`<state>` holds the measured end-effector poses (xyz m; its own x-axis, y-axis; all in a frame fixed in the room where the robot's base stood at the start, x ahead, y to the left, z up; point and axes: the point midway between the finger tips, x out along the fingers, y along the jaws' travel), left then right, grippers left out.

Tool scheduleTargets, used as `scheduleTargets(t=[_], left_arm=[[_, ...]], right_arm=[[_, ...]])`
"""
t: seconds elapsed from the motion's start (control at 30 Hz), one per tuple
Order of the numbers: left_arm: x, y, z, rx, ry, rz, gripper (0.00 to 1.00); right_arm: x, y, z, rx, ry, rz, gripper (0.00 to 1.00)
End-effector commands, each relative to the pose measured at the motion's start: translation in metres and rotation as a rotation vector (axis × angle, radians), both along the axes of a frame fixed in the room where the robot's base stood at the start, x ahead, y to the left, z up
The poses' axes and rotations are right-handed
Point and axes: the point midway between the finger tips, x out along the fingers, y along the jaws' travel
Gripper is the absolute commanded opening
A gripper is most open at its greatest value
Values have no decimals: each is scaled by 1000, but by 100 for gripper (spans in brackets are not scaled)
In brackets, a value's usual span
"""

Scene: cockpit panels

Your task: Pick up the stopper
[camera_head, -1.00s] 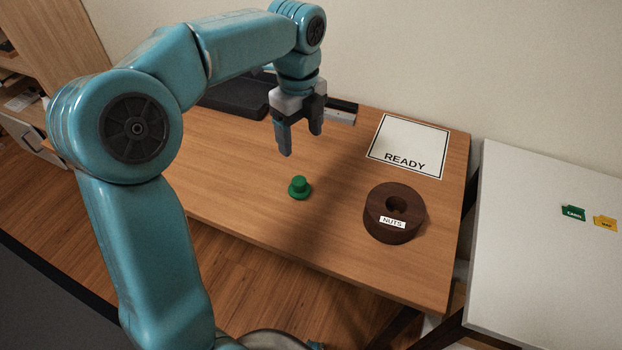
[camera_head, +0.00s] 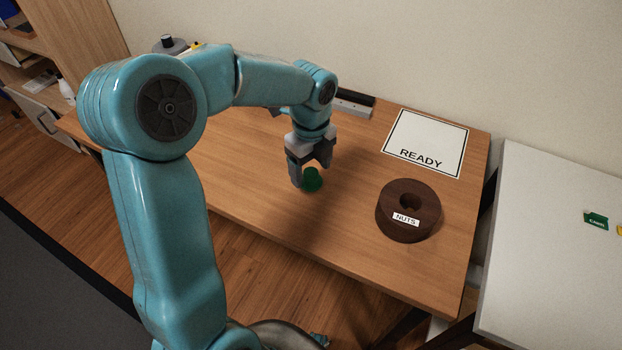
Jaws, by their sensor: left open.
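My right gripper is not in view.
A dark brown round holder labelled NUTS (camera_head: 408,211) with a central hole stands to the right. A white READY mat (camera_head: 427,142) lies behind it. A white table (camera_head: 550,240) is at far right. Wood between stopper and holder is clear.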

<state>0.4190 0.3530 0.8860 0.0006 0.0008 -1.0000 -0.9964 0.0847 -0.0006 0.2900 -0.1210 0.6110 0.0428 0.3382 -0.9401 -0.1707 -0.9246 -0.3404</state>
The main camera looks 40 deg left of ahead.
Motion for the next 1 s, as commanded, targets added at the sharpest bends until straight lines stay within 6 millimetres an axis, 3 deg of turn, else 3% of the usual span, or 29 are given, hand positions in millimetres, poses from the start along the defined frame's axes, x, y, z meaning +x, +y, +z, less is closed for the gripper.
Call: scheduleTargets(t=[0.17,0.43,0.6,1.0], left_arm=[[0,0,-26,0,2,-1,74],[1,1,-29,0,-1,0,74],[1,1,-29,0,0,0,27],[1,1,-22,1,-2,-1,27]], right_arm=[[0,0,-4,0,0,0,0],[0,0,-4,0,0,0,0],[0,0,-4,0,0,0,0],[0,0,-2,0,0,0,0]])
